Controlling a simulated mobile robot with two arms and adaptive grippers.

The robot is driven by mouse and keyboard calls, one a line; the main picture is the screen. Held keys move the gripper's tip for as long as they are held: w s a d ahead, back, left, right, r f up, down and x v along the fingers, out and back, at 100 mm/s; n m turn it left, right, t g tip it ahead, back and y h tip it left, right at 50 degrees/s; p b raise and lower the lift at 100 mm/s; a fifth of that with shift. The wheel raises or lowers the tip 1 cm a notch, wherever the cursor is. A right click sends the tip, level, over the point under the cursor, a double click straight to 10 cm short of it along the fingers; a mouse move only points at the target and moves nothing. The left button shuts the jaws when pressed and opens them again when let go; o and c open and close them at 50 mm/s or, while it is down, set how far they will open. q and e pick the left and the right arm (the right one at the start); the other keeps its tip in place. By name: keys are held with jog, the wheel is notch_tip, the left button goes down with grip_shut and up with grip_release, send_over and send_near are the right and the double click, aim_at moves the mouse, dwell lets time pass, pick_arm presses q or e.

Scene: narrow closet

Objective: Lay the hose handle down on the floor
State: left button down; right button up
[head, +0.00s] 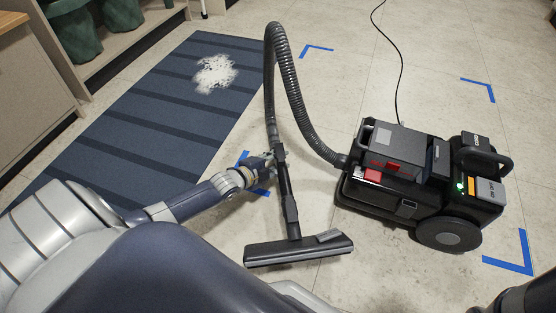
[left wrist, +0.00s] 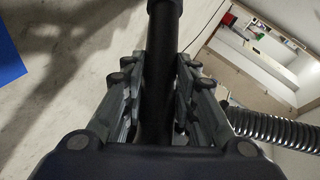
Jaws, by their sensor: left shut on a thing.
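The hose handle (head: 285,185) is a dark tube standing near upright, with a wide floor nozzle (head: 298,250) at its lower end that looks to rest on the floor. A ribbed hose (head: 294,95) arches up from the handle's top and down to the black vacuum cleaner (head: 405,185) on the right. My left gripper (head: 270,163) is shut on the handle at its upper part. In the left wrist view the handle (left wrist: 160,70) runs between the two fingers, and the ribbed hose (left wrist: 275,127) shows at the right. My right gripper is not in view.
A blue striped mat (head: 150,110) with a white powder patch (head: 215,73) lies at the left. Blue tape corners (head: 512,255) mark the floor around the vacuum. A black cord (head: 401,65) runs to the back. Bare floor (head: 350,75) is clear behind the vacuum. A cabinet (head: 30,85) stands far left.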

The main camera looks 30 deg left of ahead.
pick_arm(q)
jog(key=c, duration=1.2)
grip_release()
jog(key=shift+f, duration=0.1)
jog(key=v, duration=1.2)
jog(key=shift+d, duration=0.2)
jog(key=shift+a, duration=0.1)
